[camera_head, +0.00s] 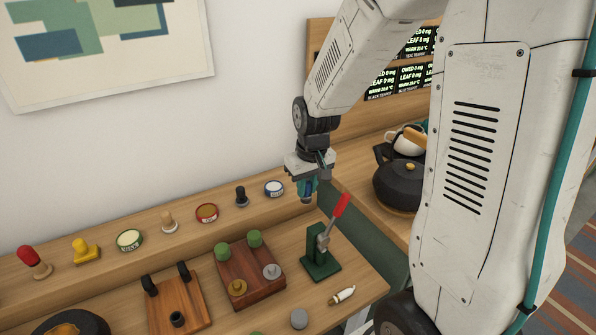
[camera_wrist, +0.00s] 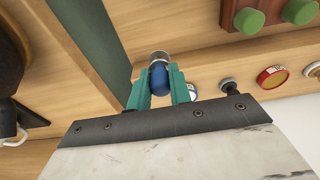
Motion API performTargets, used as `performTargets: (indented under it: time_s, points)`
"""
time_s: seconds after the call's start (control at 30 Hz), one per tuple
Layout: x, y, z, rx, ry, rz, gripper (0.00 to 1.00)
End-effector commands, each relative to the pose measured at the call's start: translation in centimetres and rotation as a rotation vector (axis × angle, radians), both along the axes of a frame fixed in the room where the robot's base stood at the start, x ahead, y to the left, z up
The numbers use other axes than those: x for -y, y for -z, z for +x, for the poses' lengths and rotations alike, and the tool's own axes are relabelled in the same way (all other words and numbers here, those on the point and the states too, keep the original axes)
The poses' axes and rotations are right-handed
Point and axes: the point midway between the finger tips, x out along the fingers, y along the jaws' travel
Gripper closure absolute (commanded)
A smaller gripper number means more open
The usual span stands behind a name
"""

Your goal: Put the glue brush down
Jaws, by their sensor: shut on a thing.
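My gripper (camera_head: 306,190) is shut on a small blue-handled thing with a greyish metal end, which I take for the glue brush (camera_wrist: 158,78). In the wrist view the brush sits between the two teal fingers of my gripper (camera_wrist: 160,85), its metal end pointing away from the wrist. In the head view my gripper hangs near the right end of the raised wooden ledge (camera_head: 75,266), right of a blue and white tin (camera_head: 274,188). The brush is mostly hidden by the fingers there, and I cannot tell whether it touches the wood.
A green toggle clamp with a red handle (camera_head: 320,250) stands just below right of the gripper. The ledge holds a black knob (camera_head: 241,196), a red tin (camera_head: 206,213) and other small items. A black teapot (camera_head: 400,183) stands right. A small white-and-brass item (camera_head: 342,295) lies in front.

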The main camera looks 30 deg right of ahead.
Motion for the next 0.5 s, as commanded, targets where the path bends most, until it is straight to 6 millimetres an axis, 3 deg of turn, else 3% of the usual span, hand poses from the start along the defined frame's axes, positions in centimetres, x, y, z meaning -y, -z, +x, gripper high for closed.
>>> performTargets:
  time_s: [0.5]
  points:
    - [6.0,1.3,11.5,0.0,0.003,0.001,1.0]
